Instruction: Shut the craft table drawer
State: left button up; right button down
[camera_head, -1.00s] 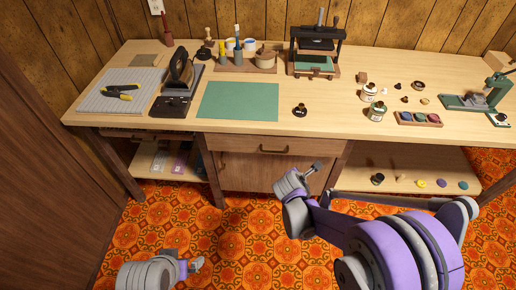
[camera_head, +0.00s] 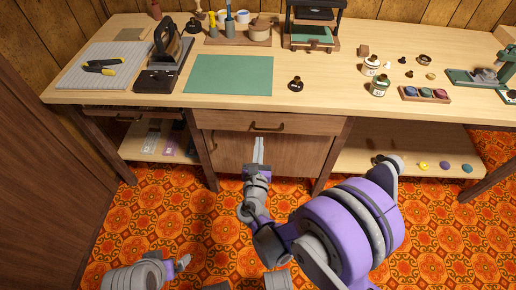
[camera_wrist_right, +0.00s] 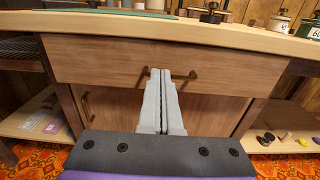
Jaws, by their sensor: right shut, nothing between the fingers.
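The craft table drawer (camera_head: 225,121) is a wooden front with a dark bar handle (camera_head: 266,127), under the tabletop above a cabinet door. I cannot tell how far it stands out. In the right wrist view the drawer front (camera_wrist_right: 100,62) spans the picture, its handle (camera_wrist_right: 184,76) partly hidden behind my fingers. My right gripper (camera_head: 259,140) is shut and empty, pointing at the drawer front just below the handle; in the wrist view its fingertips (camera_wrist_right: 160,72) overlap the handle. I cannot tell whether they touch. My left gripper (camera_head: 184,262) is low at the left, far from the drawer.
The tabletop (camera_head: 330,80) carries a green mat (camera_head: 229,75), a small dark stamp (camera_head: 295,84), jars and a press. The cabinet door (camera_head: 230,152) is below the drawer. Open shelves lie at both sides. Patterned floor is clear in front.

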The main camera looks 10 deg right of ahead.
aim_at(262, 115)
jog(key=b+x, duration=0.1)
jog(key=x, duration=0.8)
jog(key=shift+w+d+f, duration=0.1)
jog(key=shift+w, duration=0.25)
jog(key=x, duration=0.4)
jog(key=shift+w+d, duration=0.1)
jog(key=shift+w, duration=0.15)
